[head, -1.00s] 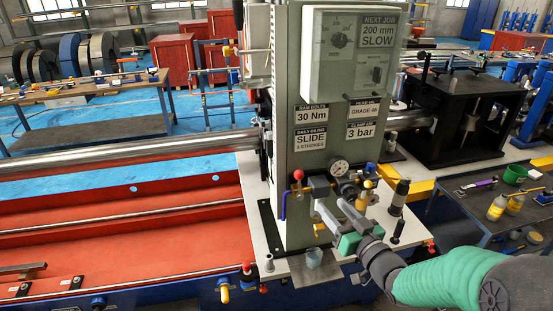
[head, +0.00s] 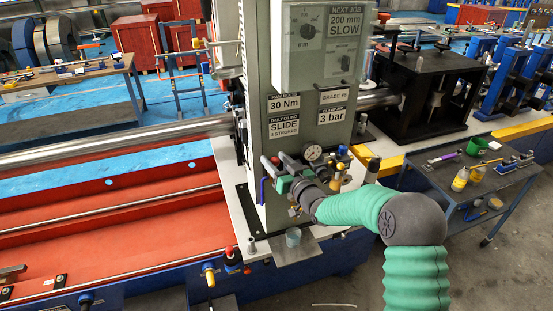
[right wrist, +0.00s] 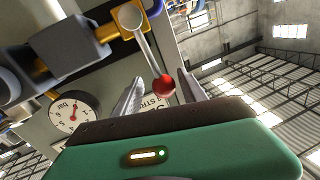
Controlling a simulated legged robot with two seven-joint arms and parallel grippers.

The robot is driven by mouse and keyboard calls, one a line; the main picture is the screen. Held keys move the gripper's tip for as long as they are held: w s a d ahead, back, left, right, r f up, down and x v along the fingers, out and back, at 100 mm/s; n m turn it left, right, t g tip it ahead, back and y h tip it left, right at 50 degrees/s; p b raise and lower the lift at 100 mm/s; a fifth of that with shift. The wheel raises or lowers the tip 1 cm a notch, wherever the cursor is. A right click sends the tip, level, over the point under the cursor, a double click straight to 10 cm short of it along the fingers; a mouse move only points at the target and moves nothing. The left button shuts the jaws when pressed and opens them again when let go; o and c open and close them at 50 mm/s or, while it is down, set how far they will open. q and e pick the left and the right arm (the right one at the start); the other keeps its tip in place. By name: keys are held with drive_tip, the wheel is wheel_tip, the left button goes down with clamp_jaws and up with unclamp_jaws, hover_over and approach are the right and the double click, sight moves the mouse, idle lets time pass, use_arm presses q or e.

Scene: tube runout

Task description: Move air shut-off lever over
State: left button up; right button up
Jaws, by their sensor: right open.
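The air shut-off lever is a thin metal rod with a red ball knob at its end; in the right wrist view the red knob (right wrist: 164,87) sits between my fingers, with the rod running up to a round pivot on the brass pipe fitting (right wrist: 131,18). My right gripper (right wrist: 158,80) is open around the knob, with a finger on each side; contact cannot be told. In the head view my right gripper (head: 277,176) is at the air fittings on the front of the grey column (head: 290,90), and hides part of the lever. My left gripper is not in view.
A pressure gauge (head: 313,153) sits just right of the gripper, with yellow and dark valve parts beside it. A blue handle (head: 263,190) hangs at left. A side table (head: 470,185) with bottles is at right.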

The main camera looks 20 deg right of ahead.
drive_tip(key=shift+a, duration=0.45)
drive_tip(key=shift+c, duration=0.6)
drive_tip(key=shift+a, duration=0.1)
drive_tip(key=shift+c, duration=1.3)
drive_tip(key=c, duration=0.5)
drive_tip(key=shift+d, duration=0.25)
clamp_jaws()
drive_tip(key=shift+d, duration=0.2)
drive_tip(key=shift+a+f, duration=0.15)
drive_tip(key=shift+f, duration=0.05)
